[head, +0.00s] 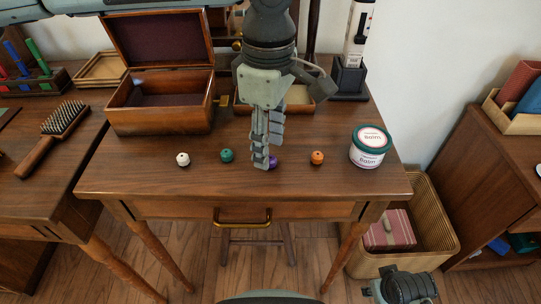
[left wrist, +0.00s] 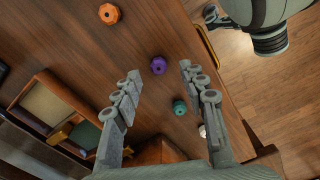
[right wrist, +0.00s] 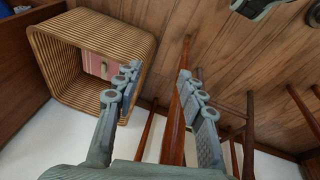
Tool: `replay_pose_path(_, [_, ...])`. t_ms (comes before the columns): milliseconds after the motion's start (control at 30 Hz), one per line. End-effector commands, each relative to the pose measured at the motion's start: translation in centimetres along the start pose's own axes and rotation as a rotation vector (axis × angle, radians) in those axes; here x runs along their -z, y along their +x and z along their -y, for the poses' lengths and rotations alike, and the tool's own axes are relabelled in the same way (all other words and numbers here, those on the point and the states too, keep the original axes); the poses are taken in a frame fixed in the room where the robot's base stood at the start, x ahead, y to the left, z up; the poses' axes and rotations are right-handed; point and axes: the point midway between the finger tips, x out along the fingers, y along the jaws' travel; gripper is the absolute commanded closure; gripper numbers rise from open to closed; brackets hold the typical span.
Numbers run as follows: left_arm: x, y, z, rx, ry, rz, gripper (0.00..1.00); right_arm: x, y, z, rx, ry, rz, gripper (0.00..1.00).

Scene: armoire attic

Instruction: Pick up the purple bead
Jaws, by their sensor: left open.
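The purple bead (head: 273,161) sits on the wooden desk (head: 330,185), partly hidden behind my left gripper (head: 263,163) in the head view. In the left wrist view the purple bead (left wrist: 159,65) shows between the fingertips of my left gripper (left wrist: 160,72), which is open and empty. I cannot tell how high the fingertips are above the desk. My right gripper (right wrist: 159,70) is open and empty, low beside the desk, facing the floor and a wicker basket.
White (head: 183,159), green (head: 227,155) and orange (head: 317,157) beads stand in a row with the purple one. A balm jar (head: 370,147) stands at right. An open wooden box (head: 160,110) stands behind. The wicker basket (head: 440,215) is on the floor at right.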

Motion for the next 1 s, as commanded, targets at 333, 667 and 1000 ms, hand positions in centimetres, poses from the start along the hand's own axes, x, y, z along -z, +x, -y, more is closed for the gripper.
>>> replay_pose_path(333, [0.0, 2.5, 0.0, -0.001, -0.001, 0.000, 0.58, -0.2, 0.6, 0.2, 0.005, 0.001, 0.003, 0.60])
replay_pose_path(667, [0.0, 2.4, 0.0, -0.001, 0.000, 0.000, 0.86, -0.2, 0.7, 0.2, 0.004, 0.001, 0.004, 0.60])
replay_pose_path(1000, [0.0, 2.4, 0.0, -0.001, 0.000, 0.000, 0.95, -0.2, 0.7, 0.1, 0.004, 0.001, 0.004, 0.60])
